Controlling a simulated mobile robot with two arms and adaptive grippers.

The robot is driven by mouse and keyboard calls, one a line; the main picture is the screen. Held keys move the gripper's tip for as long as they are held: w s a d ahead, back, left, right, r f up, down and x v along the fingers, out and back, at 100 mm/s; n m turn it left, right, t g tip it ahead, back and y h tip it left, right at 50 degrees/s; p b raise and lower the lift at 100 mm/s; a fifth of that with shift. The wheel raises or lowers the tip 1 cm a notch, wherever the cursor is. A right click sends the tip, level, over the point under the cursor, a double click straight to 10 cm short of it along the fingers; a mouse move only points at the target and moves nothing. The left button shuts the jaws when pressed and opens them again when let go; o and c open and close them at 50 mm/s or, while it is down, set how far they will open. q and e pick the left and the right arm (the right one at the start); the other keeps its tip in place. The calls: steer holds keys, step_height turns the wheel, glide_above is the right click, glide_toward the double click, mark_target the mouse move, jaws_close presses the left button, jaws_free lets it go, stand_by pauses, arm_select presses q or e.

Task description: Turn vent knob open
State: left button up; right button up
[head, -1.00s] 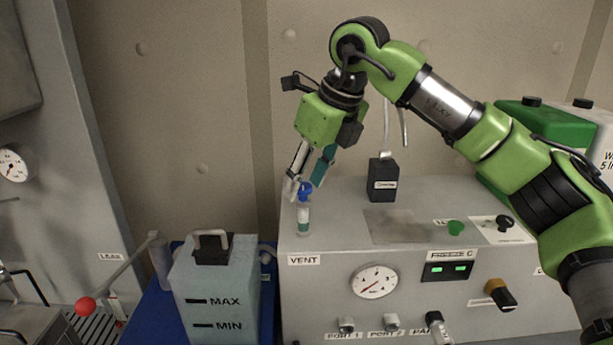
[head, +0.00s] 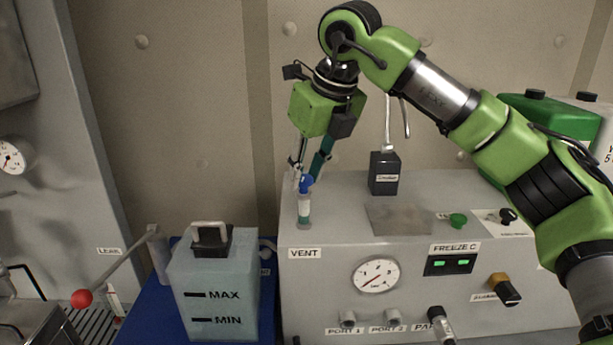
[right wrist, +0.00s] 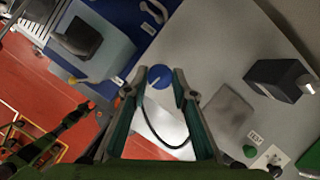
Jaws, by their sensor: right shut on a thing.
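The tube stands upright on the grey machine behind the VENT label (head: 304,254). My right gripper (head: 307,175) points down from above and is shut on the knob, one finger on each side. In the right wrist view the knob is a round blue disc (right wrist: 160,77) between the fingertips (right wrist: 160,73). A pale line shows across the disc.
A translucent MAX/MIN tank (head: 215,290) with a black cap is at the left. A gauge (head: 375,275) is on the front panel.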

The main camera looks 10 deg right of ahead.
steer(key=m+b, duration=0.1)
steer(key=m, duration=0.1)
steer(key=m+h+b, duration=0.1)
steer(key=m, duration=0.1)
steer(key=shift+a+f+t+h, duration=0.1)
steer(key=shift+a+t+h, duration=0.1)
steer(key=shift+t+h, duration=0.1)
steer(key=m+h+b, duration=0.1)
steer(key=m, duration=0.2)
steer(key=shift+a, duration=0.1)
steer(key=shift+m+h+b, duration=0.3)
steer(key=shift+m+h, duration=0.1)
steer(key=shift+m, duration=0.6)
steer(key=m, duration=0.1)
steer(key=m+g+h, duration=0.1)
steer(key=shift+a+r+m, duration=0.15)
steer(key=shift+r+m, duration=0.05)
steer(key=shift+m, duration=0.2)
steer(key=shift+w+a+m+g+h+p, duration=0.1)
steer(key=shift+m+g+h+p, duration=0.4)
steer(key=shift+m+p, duration=1)
steer(key=shift+f+m+b, duration=0.1)
steer(key=shift+m+b, duration=0.3)
steer(key=shift+m, duration=0.1)
steer(key=o, duration=1.1)
